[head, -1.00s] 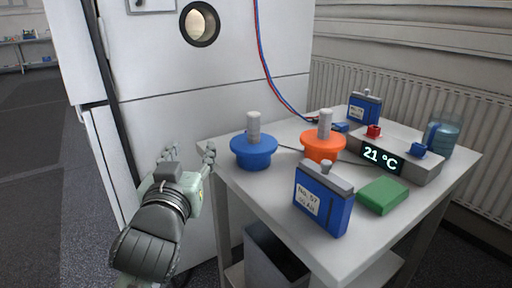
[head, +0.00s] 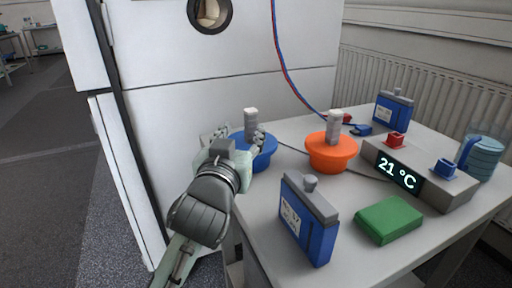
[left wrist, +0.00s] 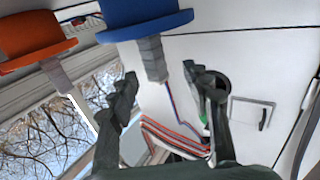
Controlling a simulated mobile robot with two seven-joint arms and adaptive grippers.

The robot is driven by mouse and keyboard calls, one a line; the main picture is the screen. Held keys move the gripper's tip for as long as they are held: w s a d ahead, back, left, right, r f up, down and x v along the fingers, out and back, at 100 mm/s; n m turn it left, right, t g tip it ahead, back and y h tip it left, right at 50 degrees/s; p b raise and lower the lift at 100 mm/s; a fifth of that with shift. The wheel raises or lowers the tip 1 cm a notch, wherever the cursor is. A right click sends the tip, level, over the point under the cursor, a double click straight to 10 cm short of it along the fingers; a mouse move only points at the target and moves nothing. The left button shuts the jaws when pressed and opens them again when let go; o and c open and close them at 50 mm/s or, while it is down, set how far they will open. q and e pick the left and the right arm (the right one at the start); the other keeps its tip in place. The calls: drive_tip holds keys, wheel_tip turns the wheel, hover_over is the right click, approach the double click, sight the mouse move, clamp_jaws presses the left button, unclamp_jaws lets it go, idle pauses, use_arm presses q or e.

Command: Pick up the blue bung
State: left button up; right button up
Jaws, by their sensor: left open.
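The blue bung (head: 264,158), a wide blue disc with an upright grey stem, stands at the table's left rear edge in the head view. My left gripper (head: 234,137) is open beside it and partly hides its left side and lower stem. In the left wrist view the blue bung (left wrist: 145,14) is at the top, its stem pointing down. The stem's end appears between the fingertips of the open left gripper (left wrist: 160,76). I see no grip on the stem; whether a finger touches it I cannot tell. My right gripper is not in view.
An orange bung (head: 331,152) stands just right of the blue one. A blue battery-like block (head: 308,220), a green block (head: 389,219) and a grey unit reading 21 °C (head: 438,188) occupy the table (head: 262,208). A white cabinet (head: 180,115) stands close behind on the left.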

sight(249, 123)
use_arm(q)
drive_tip(key=w, duration=0.1)
drive_tip(key=w+d, duration=0.1)
drive_tip(key=w, duration=0.3)
drive_tip(key=shift+w+d+r+p, duration=0.2)
drive_tip(key=shift+d+p, duration=0.1)
drive_tip(key=shift+d, duration=0.1)
drive_tip(key=shift+w, duration=0.25)
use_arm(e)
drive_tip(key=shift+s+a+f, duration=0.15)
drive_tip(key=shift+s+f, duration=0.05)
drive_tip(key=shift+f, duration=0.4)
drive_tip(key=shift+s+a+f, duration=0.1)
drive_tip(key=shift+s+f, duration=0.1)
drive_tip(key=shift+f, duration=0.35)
use_arm(q)
drive_tip(key=shift+c, duration=0.5)
clamp_jaws()
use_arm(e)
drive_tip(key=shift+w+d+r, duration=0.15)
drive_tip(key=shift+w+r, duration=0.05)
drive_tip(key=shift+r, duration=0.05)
use_arm(q)
drive_tip(key=shift+r, duration=0.1)
